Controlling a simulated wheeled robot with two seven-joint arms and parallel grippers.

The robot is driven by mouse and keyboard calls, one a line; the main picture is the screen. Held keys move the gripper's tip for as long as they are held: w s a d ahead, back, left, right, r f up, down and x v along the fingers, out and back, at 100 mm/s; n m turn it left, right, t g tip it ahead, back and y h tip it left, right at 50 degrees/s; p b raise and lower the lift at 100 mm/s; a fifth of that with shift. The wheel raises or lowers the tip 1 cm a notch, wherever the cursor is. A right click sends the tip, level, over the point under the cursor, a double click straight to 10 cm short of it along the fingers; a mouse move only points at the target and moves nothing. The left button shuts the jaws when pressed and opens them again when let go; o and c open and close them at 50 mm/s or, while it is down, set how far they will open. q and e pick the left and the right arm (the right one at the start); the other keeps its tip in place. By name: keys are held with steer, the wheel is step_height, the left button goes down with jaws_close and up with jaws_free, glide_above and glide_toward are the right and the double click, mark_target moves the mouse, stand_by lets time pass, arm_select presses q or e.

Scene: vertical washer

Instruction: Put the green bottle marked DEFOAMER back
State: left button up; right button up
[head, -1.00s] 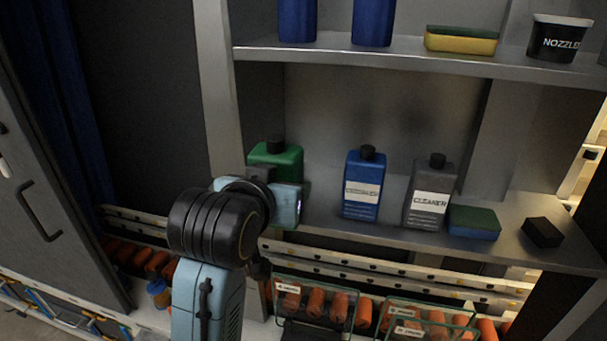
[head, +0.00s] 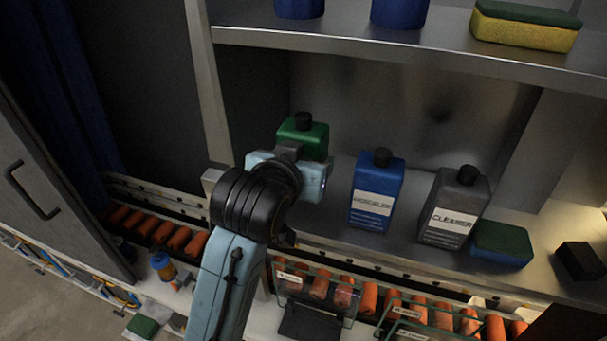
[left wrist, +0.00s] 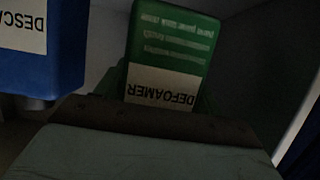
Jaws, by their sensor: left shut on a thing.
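The green bottle (head: 303,137) with a black cap is at the left end of the middle shelf (head: 340,228) in the head view. Its white DEFOAMER label shows upside down in the left wrist view (left wrist: 160,88). My left gripper (head: 290,150) is shut on the green bottle from the front. My wrist hides the bottle's lower part, so I cannot tell whether its base touches the shelf. The blue bottle (head: 377,190) stands to its right, apart from it in the head view. My right gripper is not in view.
A grey CLEANER bottle (head: 455,207), a green-topped blue sponge (head: 502,243) and a black block (head: 579,261) stand farther right on the shelf. The upper shelf (head: 400,52) is overhead. Orange rolls and glass bins (head: 315,293) lie below.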

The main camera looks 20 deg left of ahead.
arm_select(q)
steer(key=shift+f, duration=1.65)
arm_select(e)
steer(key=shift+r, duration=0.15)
arm_select(q)
steer(key=shift+f, duration=0.15)
steer(key=o, duration=1.4)
